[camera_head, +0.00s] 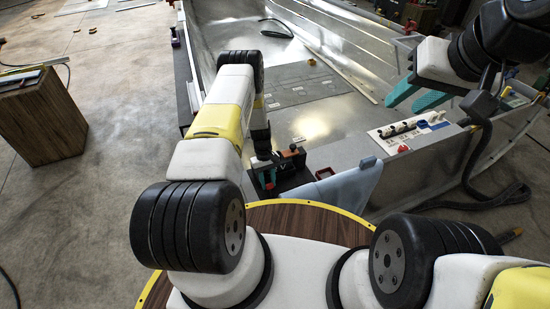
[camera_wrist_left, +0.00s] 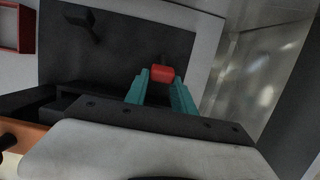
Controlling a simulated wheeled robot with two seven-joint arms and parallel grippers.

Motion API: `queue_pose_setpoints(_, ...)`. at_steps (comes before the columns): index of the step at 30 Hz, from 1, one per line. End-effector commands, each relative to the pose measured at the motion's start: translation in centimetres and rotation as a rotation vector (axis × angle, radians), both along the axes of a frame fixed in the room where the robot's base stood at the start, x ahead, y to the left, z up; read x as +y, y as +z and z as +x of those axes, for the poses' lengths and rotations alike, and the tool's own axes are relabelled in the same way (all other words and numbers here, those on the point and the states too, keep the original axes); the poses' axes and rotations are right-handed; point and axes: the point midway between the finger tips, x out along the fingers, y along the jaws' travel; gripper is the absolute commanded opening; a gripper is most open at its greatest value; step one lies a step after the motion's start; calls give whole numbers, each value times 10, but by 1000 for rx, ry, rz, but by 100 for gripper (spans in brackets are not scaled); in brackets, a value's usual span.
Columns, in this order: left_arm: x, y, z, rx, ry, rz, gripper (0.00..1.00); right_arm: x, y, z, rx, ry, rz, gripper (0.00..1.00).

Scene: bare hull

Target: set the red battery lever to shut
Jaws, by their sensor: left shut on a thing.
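The red battery lever (camera_wrist_left: 162,71) shows in the left wrist view as a small red handle in front of a dark panel (camera_wrist_left: 120,45). My left gripper (camera_wrist_left: 161,78) has its teal fingers on either side of the red handle and is shut on it. In the head view my left gripper (camera_head: 268,178) reaches down by the dark panel near the hull's near end; I cannot make out the lever there. My right gripper (camera_head: 401,107) is open and empty, held above the grey bench at the right.
A white switch panel (camera_head: 410,128) with a red knob (camera_head: 403,149) lies on the grey bench. A red open-framed holder (camera_head: 325,173) and an orange-and-black thing (camera_head: 292,156) are close to my left gripper. A wooden box (camera_head: 42,118) stands far left.

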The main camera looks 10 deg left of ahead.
Motion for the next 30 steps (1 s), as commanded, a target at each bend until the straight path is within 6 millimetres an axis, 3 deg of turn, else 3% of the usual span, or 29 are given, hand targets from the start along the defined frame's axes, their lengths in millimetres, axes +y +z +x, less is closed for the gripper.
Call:
queue_pose_setpoints(5, 3, 0, 4, -12, 1, 6, 0, 0, 0, 0, 0, 0, 0, 36)
queue_pose_setpoints(6, 3, 0, 4, -12, 1, 6, 32, 0, 0, 0, 0, 0, 0, 36)
queue_pose_setpoints(9, 3, 0, 3, -10, 1, 5, 52, 0, 0, 0, 0, 0, 0, 36)
queue_pose_setpoints(20, 1, 3, 2, -4, 0, 1, 53, 0, 0, 0, 0, 0, 0, 36)
queue_pose_setpoints(30, 9, 54, 14, -8, 1, 2, 53, 0, 0, 0, 0, 0, 0, 36)
